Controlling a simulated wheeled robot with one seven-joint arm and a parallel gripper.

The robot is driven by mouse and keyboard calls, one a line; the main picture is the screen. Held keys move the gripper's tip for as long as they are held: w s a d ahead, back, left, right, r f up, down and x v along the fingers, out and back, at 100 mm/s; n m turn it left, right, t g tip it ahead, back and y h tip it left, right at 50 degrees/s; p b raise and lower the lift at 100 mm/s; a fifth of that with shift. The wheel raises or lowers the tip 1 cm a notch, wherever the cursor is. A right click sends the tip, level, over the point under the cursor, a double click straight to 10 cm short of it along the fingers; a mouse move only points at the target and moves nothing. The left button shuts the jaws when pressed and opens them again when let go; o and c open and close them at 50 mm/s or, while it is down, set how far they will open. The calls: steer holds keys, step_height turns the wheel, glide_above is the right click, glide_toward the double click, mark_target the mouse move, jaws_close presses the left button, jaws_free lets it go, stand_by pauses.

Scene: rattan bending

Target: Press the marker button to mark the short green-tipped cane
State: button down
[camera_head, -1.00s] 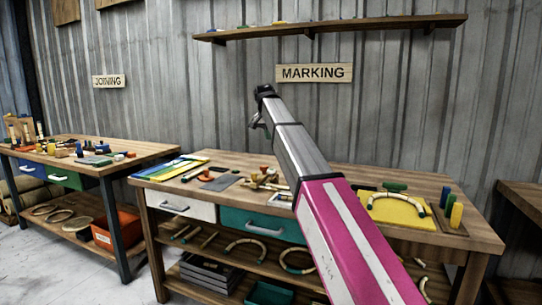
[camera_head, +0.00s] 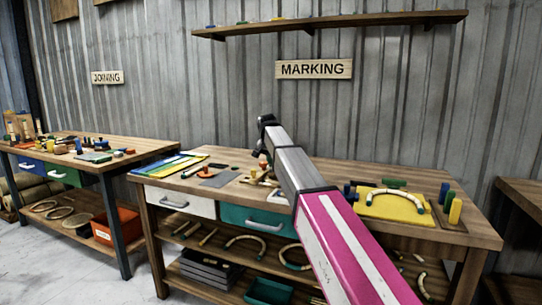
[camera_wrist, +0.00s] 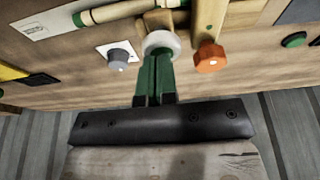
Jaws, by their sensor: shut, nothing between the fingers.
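In the wrist view, a pale cane (camera_wrist: 125,10) with green ends lies across the top of the picture on the wooden bench. My gripper (camera_wrist: 158,58) shows as two green fingers held together, with nothing between them. Its fingertips point at a white round piece (camera_wrist: 162,42), just below the cane; whether they touch it I cannot tell. A grey knob (camera_wrist: 119,58) on a white plate is to the left, and an orange knob (camera_wrist: 210,57) is to the right. Which piece is the marker button is unclear. The fingers are not clear in the head view.
The marking bench (camera_head: 440,178) holds a yellow board (camera_head: 395,207) with a curved cane at right and coloured strips (camera_head: 170,164) at left. A dark green button (camera_wrist: 294,40) sits at far right in the wrist view. A shelf (camera_head: 335,26) hangs on the wall above.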

steer(key=shift+f, duration=0.1)
steer(key=shift+s+f, duration=0.1)
steer(key=shift+f, duration=1)
steer(key=shift+r, duration=0.4)
steer(key=w+d+v, duration=0.1)
steer(key=v, duration=1.2)
steer(key=shift+a+r, duration=0.3)
steer(key=shift+r, duration=0.15)
